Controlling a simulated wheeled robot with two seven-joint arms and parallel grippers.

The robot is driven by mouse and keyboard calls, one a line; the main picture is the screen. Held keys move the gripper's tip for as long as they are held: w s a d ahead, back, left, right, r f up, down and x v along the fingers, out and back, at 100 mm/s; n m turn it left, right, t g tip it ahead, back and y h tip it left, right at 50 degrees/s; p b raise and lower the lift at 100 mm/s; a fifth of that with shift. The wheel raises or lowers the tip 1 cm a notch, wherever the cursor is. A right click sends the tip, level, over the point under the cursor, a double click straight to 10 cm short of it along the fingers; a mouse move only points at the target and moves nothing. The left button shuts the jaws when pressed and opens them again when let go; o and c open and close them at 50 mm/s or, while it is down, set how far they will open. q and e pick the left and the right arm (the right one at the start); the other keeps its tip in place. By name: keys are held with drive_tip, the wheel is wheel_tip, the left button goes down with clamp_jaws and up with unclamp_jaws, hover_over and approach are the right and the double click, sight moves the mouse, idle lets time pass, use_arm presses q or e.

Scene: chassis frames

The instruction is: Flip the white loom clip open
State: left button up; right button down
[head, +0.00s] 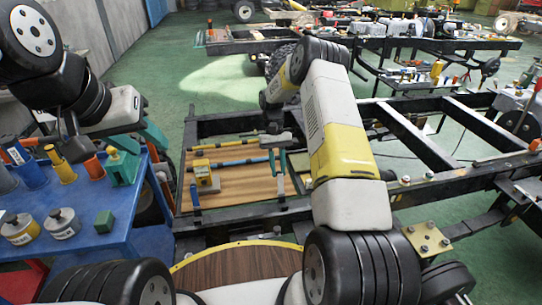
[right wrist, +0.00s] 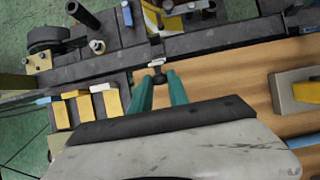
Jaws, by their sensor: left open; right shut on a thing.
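A small white piece, seemingly the white loom clip (right wrist: 156,62), sits at the edge of a dark frame rail at the top of the right wrist view. My right gripper (right wrist: 158,76) has its two teal fingers close together there, shut on a small part at the clip, with a dark knob between the tips. In the head view my right gripper (head: 277,163) is over the far right of the wooden board. The clip is too small to make out there, so its lid position cannot be told. My left gripper (head: 143,148) is open and empty above the blue table.
The wooden board (head: 240,198) lies in the black chassis frame (head: 425,192), with blue and yellow rods and a yellow-grey block (head: 205,178). The blue table (head: 85,245) at left holds tins, cylinders and a green cube (head: 104,221). Yellow-and-white blocks (right wrist: 85,107) stand left of my right fingers.

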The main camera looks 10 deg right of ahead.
idle(0.3)
drive_tip(key=c, duration=1.3)
unclamp_jaws()
drive_tip(key=v, duration=0.7)
drive_tip(key=shift+w+r, duration=0.25)
drive_tip(key=shift+r, duration=0.05)
